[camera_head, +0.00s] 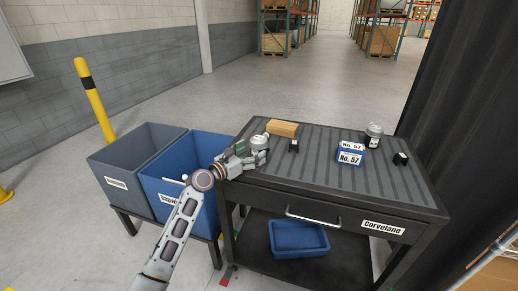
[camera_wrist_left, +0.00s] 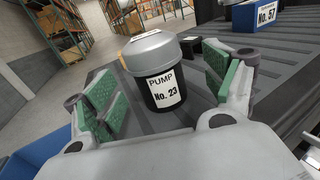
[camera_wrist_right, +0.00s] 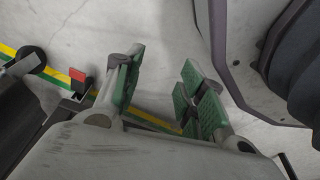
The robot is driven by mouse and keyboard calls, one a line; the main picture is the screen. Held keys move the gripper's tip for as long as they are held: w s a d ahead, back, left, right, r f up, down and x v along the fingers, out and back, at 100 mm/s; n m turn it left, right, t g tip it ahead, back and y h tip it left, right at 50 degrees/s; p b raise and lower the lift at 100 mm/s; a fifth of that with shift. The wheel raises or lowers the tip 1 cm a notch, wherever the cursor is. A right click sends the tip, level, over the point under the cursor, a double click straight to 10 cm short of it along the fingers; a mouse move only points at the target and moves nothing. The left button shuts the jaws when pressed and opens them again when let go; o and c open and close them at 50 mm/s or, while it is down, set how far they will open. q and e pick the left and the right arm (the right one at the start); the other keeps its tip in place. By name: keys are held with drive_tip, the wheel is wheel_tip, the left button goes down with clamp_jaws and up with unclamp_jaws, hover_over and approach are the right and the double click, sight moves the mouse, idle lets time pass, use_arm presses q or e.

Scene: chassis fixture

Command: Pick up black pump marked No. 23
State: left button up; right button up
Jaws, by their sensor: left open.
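The black pump marked No. 23 (camera_wrist_left: 160,88) stands upright on the table, with a grey domed top and a white label facing my left wrist camera. In the head view the pump (camera_head: 259,141) is at the table's left end, partly hidden by my left gripper (camera_head: 250,152). My left gripper, also in its wrist view (camera_wrist_left: 165,95), is open with its green-padded fingers on either side of the pump, apart from it. My right gripper (camera_wrist_right: 160,95) is open and empty over the floor, away from the table.
The ribbed table (camera_head: 330,178) also holds a wooden block (camera_head: 283,128), blue No. 57 box (camera_head: 350,155), another grey-topped pump (camera_head: 374,135) and small black parts (camera_head: 400,159). Grey (camera_head: 113,182) and blue (camera_head: 168,190) bins stand left. A blue tray (camera_head: 298,238) lies on the lower shelf.

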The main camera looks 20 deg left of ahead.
use_arm(q)
drive_tip(key=shift+x, duration=0.85)
drive_tip(key=shift+w+d+r+b, duration=0.15)
drive_tip(key=shift+w+b, duration=0.25)
drive_tip(key=shift+w, duration=0.6)
drive_tip(key=shift+w+d, duration=0.25)
drive_tip(key=shift+w, duration=0.25)
use_arm(e)
drive_tip(key=w+r, duration=0.1)
drive_tip(key=a+r, duration=0.1)
drive_tip(key=shift+w+a+r, duration=0.15)
drive_tip(key=shift+w+r, duration=0.2)
drive_tip(key=shift+r, duration=0.05)
use_arm(q)
drive_tip(key=shift+d, duration=0.1)
drive_tip(key=shift+c, duration=0.2)
use_arm(e)
drive_tip(key=shift+s+f, duration=0.1)
use_arm(q)
drive_tip(key=c, duration=1.4)
drive_tip(key=shift+c, duration=0.5)
drive_tip(key=shift+r, duration=0.15)
